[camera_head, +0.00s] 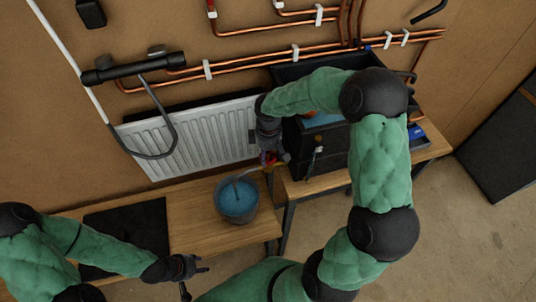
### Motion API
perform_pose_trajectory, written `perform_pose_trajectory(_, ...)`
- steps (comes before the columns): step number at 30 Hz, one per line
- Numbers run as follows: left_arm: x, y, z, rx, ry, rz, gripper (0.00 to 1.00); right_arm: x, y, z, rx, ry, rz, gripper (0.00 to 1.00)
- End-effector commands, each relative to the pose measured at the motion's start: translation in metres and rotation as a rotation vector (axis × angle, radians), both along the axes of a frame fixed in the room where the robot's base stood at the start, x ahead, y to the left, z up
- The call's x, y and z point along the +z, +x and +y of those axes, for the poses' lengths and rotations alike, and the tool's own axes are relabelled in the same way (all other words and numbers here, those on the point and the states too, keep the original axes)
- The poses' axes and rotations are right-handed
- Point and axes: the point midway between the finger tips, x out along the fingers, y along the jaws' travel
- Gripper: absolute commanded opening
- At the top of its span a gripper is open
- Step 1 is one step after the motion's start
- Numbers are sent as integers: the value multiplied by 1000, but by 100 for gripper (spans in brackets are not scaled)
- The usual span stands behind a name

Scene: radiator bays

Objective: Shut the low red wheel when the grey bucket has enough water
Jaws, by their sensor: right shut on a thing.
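The grey bucket (256,207) stands on the wooden bench below the radiator. Blue water (237,196) fills much of it, and a pale stream or tube comes down into it from the valve side. The low red wheel (268,157) shows as a small red patch at the radiator's lower right corner. My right gripper (271,155) reaches down to it and is shut on it, hiding most of it. My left gripper (194,280) is open and empty, low in the picture, in front of the bench and apart from the bucket.
A white radiator (200,138) hangs on the wall. A black mat (150,222) lies on the bench at left. A black open-topped cabinet (334,152) stands on the right bench, partly behind my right arm. Copper pipes (245,62) run along the wall. Floor is clear at lower right.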

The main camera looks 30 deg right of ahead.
Motion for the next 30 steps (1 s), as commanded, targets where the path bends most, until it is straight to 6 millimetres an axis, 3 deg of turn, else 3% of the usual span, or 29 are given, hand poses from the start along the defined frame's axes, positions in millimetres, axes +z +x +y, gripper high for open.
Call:
perform_pose_trajectory(15, -44, 0, 0, 0, 0, 0, 40, -8, -6, 2, -419, -2, 15, 26)
perform_pose_trajectory(30, -62, 0, 0, 0, 0, 0, 40, -8, -8, 4, -680, -4, 23, 26)
